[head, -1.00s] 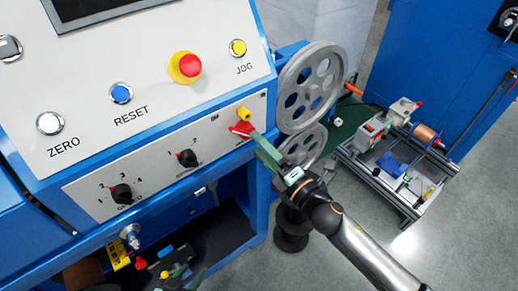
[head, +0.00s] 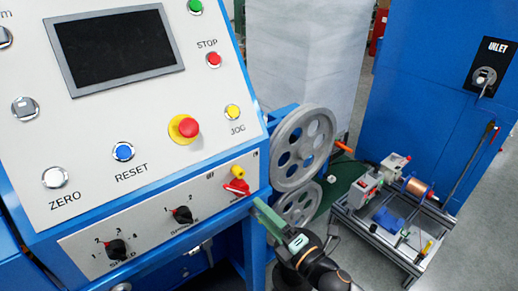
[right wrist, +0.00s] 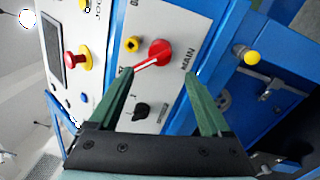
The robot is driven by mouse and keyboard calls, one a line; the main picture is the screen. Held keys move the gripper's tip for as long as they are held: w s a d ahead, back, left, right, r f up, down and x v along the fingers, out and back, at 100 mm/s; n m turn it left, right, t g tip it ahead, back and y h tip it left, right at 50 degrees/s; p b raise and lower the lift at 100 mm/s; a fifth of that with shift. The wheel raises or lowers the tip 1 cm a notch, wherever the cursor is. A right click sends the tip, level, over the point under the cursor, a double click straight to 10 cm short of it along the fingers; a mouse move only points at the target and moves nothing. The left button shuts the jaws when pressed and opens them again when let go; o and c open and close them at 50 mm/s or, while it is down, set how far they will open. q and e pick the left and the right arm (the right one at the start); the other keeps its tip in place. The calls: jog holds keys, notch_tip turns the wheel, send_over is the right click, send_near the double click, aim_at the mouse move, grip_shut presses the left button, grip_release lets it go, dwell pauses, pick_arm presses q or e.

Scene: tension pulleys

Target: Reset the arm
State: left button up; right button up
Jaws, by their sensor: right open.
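My right gripper (head: 262,211) is open and empty in front of the panel's lower right corner. The blue RESET button (head: 123,151) is on the sloped panel, left of the red and yellow emergency stop (head: 184,129). My left gripper is out of view.
Two grey pulley wheels (head: 302,148) stand right of the console, with an orange handle (head: 344,147) beside them. A low frame with a copper spool (head: 418,188) stands at right. A blue cabinet (head: 440,80) is behind it. Grey floor shows at far right.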

jog(key=s+d+f+m+h+p, duration=0.1)
jog(key=s+d+f+m+h, duration=0.2)
jog(key=f+m, duration=0.3)
jog(key=s+d+f+m+g+h, duration=0.1)
jog(key=s+d+f+m+h, duration=0.2)
jog(key=m, duration=0.7)
jog(key=s+d+f, duration=0.2)
jog(key=s+f, duration=0.1)
jog(key=shift+s+f+g+h+p, duration=0.25)
jog(key=shift+f+g+h+p, duration=0.05)
jog(key=shift+p, duration=0.1)
jog(key=s+d+f+m+g, duration=0.1)
jog(key=s+d+f+m, duration=0.1)
jog(key=s+m, duration=0.1)
jog(key=s+d+f+m+g+h, duration=0.1)
jog(key=s+d+f+m, duration=0.1)
jog(key=s, duration=0.3)
jog(key=s+d+f+m+g+h, duration=0.1)
jog(key=s+f+m+g, duration=0.1)
jog(key=s+f+m, duration=0.2)
jog(key=shift+s+d+m+p, duration=0.4)
jog(key=shift+s, duration=0.05)
jog(key=shift+c, duration=0.2)
